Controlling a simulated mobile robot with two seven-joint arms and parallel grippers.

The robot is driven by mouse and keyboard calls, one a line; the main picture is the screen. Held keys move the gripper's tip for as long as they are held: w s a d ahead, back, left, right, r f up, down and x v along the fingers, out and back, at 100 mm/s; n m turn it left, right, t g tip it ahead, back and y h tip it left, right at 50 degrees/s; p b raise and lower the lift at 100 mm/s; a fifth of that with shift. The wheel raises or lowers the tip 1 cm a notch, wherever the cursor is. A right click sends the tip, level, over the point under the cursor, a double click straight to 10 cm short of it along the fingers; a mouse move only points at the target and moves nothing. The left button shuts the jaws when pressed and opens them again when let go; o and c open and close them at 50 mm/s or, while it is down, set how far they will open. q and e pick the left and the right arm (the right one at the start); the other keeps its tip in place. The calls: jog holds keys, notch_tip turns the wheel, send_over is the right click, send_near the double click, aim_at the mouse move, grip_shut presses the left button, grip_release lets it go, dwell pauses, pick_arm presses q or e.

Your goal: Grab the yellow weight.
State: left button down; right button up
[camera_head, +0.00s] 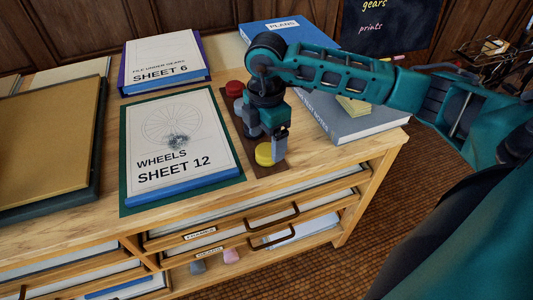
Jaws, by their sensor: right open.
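The yellow weight (264,154) is a small round piece near the front end of a narrow dark brown mat on the wooden cabinet top. My right gripper (279,146) reaches in from the right and points down just above and beside the yellow weight. It is open, and its jaws hide part of the mat. I cannot tell whether a finger touches the weight. A red weight (235,88) sits at the far end of the mat, with a grey one partly hidden behind my gripper. My left gripper is not in view.
A board labelled WHEELS SHEET 12 (165,160) lies left of the mat, with SHEET 6 (160,62) behind it. A thick grey book (365,127) lies to the right under my forearm, with a blue PLANS book (281,27) behind. The cabinet's front edge is close to the yellow weight.

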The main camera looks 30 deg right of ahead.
aim_at(266, 149)
notch_tip(266, 149, down, 4)
jog(key=shift+r, duration=0.2)
jog(key=shift+w+r, duration=0.1)
jog(key=c, duration=1.5)
